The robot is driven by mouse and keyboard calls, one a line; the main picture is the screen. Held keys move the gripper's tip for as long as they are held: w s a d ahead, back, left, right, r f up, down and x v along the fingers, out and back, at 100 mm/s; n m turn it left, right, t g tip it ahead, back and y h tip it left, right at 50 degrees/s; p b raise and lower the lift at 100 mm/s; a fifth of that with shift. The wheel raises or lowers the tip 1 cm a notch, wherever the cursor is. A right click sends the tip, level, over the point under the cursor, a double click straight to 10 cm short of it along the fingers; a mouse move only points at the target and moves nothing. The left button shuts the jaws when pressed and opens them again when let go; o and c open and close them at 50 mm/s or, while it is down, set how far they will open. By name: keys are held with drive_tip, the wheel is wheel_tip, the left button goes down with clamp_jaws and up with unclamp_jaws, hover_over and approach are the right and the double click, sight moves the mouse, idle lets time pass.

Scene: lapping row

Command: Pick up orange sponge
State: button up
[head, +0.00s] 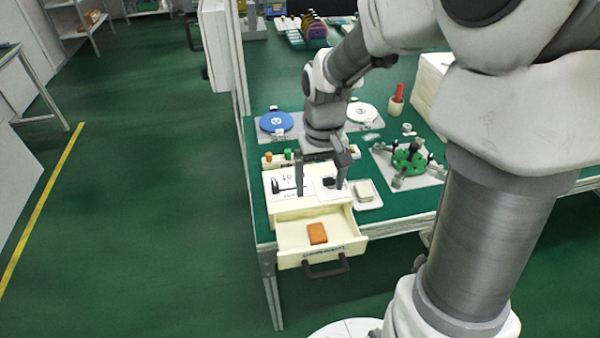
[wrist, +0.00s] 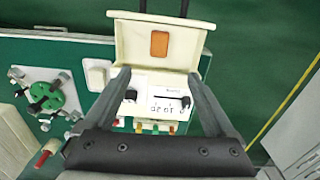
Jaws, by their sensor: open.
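The orange sponge (head: 317,233) lies flat in an open cream drawer (head: 290,236) at the front of a small cream unit. In the wrist view the sponge (wrist: 159,44) lies inside the drawer (wrist: 130,40), beyond my fingertips. My gripper (head: 322,192) is open and empty above the top of the unit, behind the drawer in the head view. In the wrist view my gripper's (wrist: 158,80) two fingers are spread on either side of the unit, with nothing between them at their tips.
The drawer has a dark front handle (head: 326,268). Beside the unit, a white tray (head: 378,200) holds a pale block. A green fixture (head: 408,158) stands to the right. A blue disc (head: 276,121) and a white disc (head: 361,112) lie behind. Open floor lies left of the bench.

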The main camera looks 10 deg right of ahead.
sight(317, 231)
wheel_tip(317, 231, down, 17)
drive_tip(key=b, duration=0.4)
drive_tip(key=shift+d, duration=0.1)
drive_tip(key=shift+r, duration=0.1)
drive_tip(key=c, duration=1.4)
drive_tip(key=shift+r, duration=0.45)
drive_tip(key=r+p, duration=0.1)
drive_tip(key=r, duration=0.3)
drive_tip(key=shift+s+d+p, duration=0.1)
drive_tip(key=shift+d+p, duration=0.1)
drive_tip(key=shift+p, duration=0.15)
drive_tip(key=s+d+r, duration=0.2)
drive_tip(key=d, duration=0.1)
drive_tip(key=s+d+r+p, duration=0.1)
drive_tip(key=s+d+r, duration=0.1)
drive_tip(key=d, duration=0.1)
drive_tip(key=s+d+r+p, duration=0.1)
drive_tip(key=s+d+r, duration=0.1)
drive_tip(key=d, duration=0.1)
drive_tip(key=shift+d, duration=0.3)
